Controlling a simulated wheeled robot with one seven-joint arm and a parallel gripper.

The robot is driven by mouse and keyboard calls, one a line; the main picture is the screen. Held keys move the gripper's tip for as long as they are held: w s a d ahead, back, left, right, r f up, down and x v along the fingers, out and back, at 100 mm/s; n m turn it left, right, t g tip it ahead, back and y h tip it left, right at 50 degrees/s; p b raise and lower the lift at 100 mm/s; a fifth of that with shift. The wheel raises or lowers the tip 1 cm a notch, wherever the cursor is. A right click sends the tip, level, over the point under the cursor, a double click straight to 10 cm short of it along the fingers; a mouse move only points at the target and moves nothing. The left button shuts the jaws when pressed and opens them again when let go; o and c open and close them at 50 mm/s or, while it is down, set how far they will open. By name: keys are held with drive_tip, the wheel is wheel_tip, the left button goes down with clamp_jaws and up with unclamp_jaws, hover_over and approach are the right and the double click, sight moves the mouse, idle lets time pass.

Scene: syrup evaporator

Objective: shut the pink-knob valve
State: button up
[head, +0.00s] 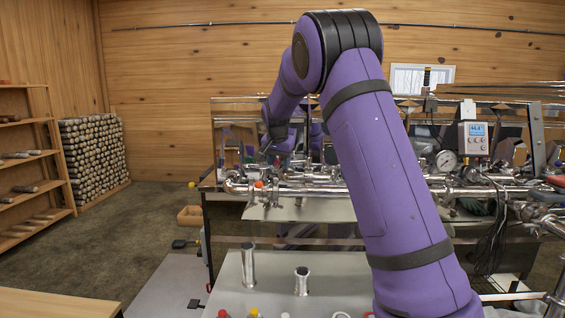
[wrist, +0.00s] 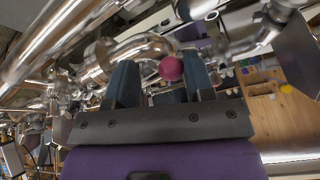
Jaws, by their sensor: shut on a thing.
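The valve's round pink knob (wrist: 171,68) shows in the wrist view between the two dark fingers of my gripper (wrist: 160,64), nearer the right finger. My gripper is shut on the pink-knob valve; the exact contact is partly hidden by the fingers. A curved shiny steel pipe (wrist: 135,47) runs just beyond the fingertips. In the head view my gripper (head: 264,152) is small and reaches down above the left end of the steel pipework. I cannot make out the pink knob there.
Steel pipes (head: 315,190) run along the evaporator, with an orange knob (head: 259,184) at the left. A pressure gauge (head: 446,161) and digital display box (head: 474,138) stand right of my arm. Two upright steel tubes (head: 248,267) (head: 301,281) stand in front.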

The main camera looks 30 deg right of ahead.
drive_tip(key=s+n+y, duration=0.1)
drive_tip(key=s+n, duration=0.1)
drive_tip(key=n, duration=0.1)
drive_tip(key=s+d+n+y, duration=0.1)
drive_tip(key=s+n, duration=0.2)
drive_tip(key=s+d+n+t+y, duration=0.1)
drive_tip(key=s+n, duration=0.2)
drive_tip(key=shift+s+d+r, duration=0.1)
drive_tip(key=shift+s+r, duration=0.1)
drive_tip(key=shift+r, duration=0.1)
drive_tip(key=s+d+n, duration=0.1)
drive_tip(key=s+d+n+y, duration=0.1)
drive_tip(key=n, duration=0.1)
drive_tip(key=shift+s+y, duration=0.15)
drive_tip(key=shift+y, duration=0.15)
drive_tip(key=shift+c, duration=0.2)
drive_tip(key=shift+s+d+n+g+y, duration=0.15)
drive_tip(key=shift+s+d+n+y, duration=0.25)
drive_tip(key=shift+n, duration=0.3)
drive_tip(key=shift+s+d+n+g+y, duration=0.1)
drive_tip(key=shift+s+d+n+g, duration=0.1)
drive_tip(key=shift+d+n, duration=0.4)
drive_tip(key=shift+a, duration=0.1)
drive_tip(key=o, duration=1.2)
drive_tip(key=shift+f, duration=0.1)
drive_tip(key=shift+o, duration=0.6)
drive_tip(key=shift+f, duration=0.1)
